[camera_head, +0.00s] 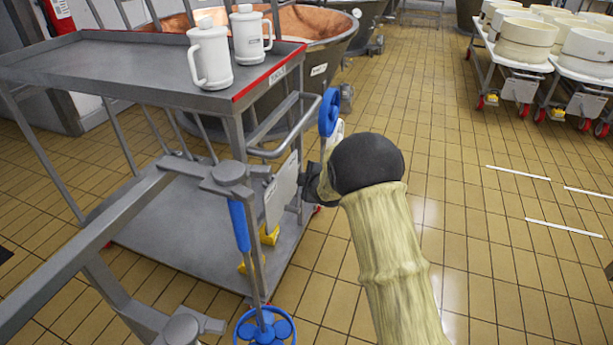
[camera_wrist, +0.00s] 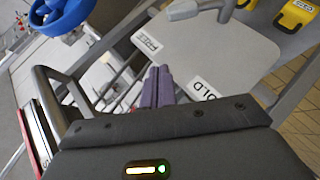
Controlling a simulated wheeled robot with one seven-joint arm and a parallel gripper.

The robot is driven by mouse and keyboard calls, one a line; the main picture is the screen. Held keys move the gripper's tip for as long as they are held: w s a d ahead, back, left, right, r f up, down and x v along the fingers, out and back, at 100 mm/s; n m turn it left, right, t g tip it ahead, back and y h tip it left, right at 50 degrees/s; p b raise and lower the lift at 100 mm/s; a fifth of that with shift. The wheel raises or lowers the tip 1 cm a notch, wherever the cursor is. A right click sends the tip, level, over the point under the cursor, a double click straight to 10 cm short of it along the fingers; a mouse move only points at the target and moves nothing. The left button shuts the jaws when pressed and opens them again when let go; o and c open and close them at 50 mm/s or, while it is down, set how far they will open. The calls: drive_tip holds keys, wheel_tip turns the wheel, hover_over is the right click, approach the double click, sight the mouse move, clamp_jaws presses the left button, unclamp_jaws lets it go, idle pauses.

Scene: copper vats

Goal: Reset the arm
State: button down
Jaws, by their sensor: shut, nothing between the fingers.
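My gripper shows in the wrist view as two purple fingers (camera_wrist: 160,86) pressed together, with nothing between them. They point toward a grey panel (camera_wrist: 205,50) with a "FREE" label and a second, partly hidden label that reads "OLD". I cannot tell whether the fingertips touch the panel. In the head view my sleeved arm reaches up from the bottom, and its black end covers most of my gripper. The same grey panel (camera_head: 281,192) stands just left of the arm's end, beside a metal trolley.
The metal trolley (camera_head: 130,72) holds two white jugs (camera_head: 209,55) (camera_head: 248,36). Blue handwheels (camera_head: 329,112) (camera_head: 265,328) and pipes (camera_head: 75,262) are close on the left. A copper vat (camera_head: 310,25) stands behind. Carts with white tubs (camera_head: 527,40) are at upper right. Tiled floor on the right is clear.

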idle(0.4)
drive_tip(key=s+d+r+m+g+h, duration=0.35)
drive_tip(key=s+d+m, duration=0.55)
drive_tip(key=s+d, duration=0.55)
drive_tip(key=s+d+r+m+g+h, duration=0.1)
drive_tip(key=s+d+m+g, duration=0.3)
drive_tip(key=s, duration=0.8)
drive_tip(key=s+d+m+g+h, duration=0.1)
drive_tip(key=s+d+m, duration=0.35)
drive_tip(key=s, duration=0.75)
wheel_tip(320, 180, up, 31)
drive_tip(key=a+m+p, duration=0.1)
drive_tip(key=p, duration=3)
drive_tip(key=shift+w+a, duration=0.15)
drive_tip(key=shift+w, duration=0.15)
drive_tip(key=shift+f+y, duration=0.15)
drive_tip(key=shift+y, duration=0.1)
